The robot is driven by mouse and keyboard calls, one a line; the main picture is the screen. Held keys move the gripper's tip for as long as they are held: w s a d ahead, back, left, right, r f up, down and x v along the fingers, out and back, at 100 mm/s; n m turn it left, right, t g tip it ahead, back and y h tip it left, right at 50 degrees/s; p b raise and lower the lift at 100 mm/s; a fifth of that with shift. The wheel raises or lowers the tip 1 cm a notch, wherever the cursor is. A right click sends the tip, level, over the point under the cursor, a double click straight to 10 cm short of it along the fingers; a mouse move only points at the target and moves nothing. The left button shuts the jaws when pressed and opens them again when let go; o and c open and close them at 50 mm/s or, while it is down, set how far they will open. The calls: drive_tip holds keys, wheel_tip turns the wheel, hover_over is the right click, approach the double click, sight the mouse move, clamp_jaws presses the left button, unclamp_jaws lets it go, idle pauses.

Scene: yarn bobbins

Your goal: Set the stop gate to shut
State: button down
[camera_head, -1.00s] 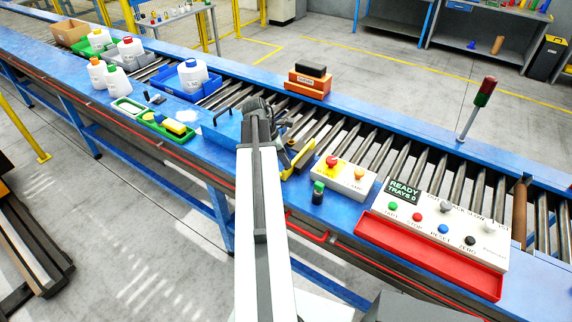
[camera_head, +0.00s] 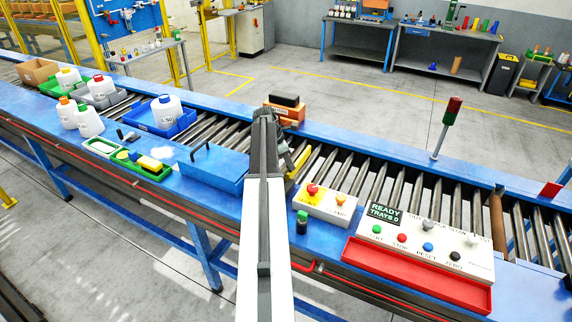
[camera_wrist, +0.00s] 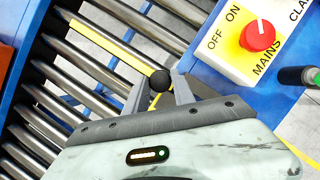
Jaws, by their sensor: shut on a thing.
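The stop gate (camera_wrist: 112,46) is a yellow bar with a round black knob (camera_wrist: 160,81) at its near end. In the wrist view it lies over the rollers, roughly in line with them. My gripper (camera_wrist: 160,90) has one finger on each side of the knob and is shut on it. In the head view a short part of the yellow gate (camera_head: 301,164) shows just right of my gripper (camera_head: 290,152), which hides the rest.
A blue cover with a handle (camera_head: 214,169) is on the left. An orange block (camera_head: 286,113) sits behind my gripper.

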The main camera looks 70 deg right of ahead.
drive_tip(key=shift+d+r, duration=0.1)
drive_tip(key=shift+d, duration=0.15)
drive_tip(key=c, duration=1.5)
unclamp_jaws()
drive_tip(key=o, duration=0.4)
drive_tip(key=shift+s+d, duration=0.1)
drive_tip(key=p+v, duration=0.7)
drive_tip(key=shift+a+r, duration=0.2)
drive_tip(key=shift+r, duration=0.05)
